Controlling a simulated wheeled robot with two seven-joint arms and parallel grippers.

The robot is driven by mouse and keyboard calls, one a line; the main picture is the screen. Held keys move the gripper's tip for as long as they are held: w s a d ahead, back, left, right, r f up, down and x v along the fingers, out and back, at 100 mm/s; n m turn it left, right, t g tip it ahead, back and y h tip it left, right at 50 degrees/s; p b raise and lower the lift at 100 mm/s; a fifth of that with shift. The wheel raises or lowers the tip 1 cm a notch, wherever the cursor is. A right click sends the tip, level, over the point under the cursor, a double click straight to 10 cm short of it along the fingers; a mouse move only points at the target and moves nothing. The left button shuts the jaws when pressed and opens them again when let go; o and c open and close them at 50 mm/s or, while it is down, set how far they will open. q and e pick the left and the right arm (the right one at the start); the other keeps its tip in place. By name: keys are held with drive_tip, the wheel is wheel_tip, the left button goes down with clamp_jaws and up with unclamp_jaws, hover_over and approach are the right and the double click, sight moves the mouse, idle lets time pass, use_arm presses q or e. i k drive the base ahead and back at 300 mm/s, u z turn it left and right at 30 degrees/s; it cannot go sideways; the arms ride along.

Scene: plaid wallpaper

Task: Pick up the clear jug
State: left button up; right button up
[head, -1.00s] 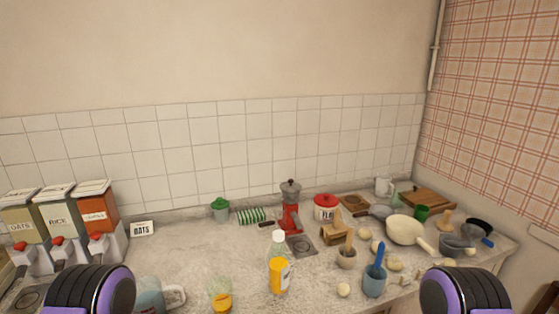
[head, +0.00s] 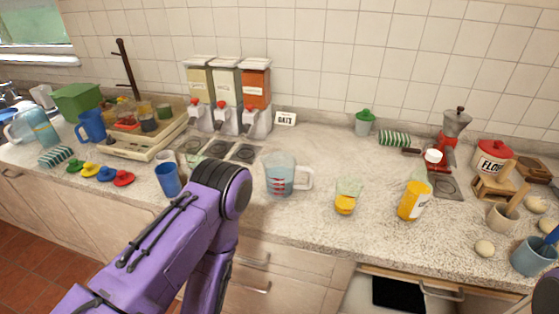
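A clear measuring jug (head: 280,175) with red markings and a pale handle on its right side stands upright on the speckled counter, near the middle of the head view. Another clear, bluish jug (head: 19,130) stands at the far left by the sink. My purple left arm comes up from the bottom left, and its bent joint shows just left of the measuring jug. The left gripper itself does not show. Only a dark edge of my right arm shows at the lower right; its gripper is out of view.
A blue cup (head: 168,180) stands left of my arm. Food dispensers (head: 228,98) stand behind. The counter's front edge runs just before these things.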

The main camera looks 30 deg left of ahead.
sight(281, 167)
drive_tip(key=u, duration=0.75)
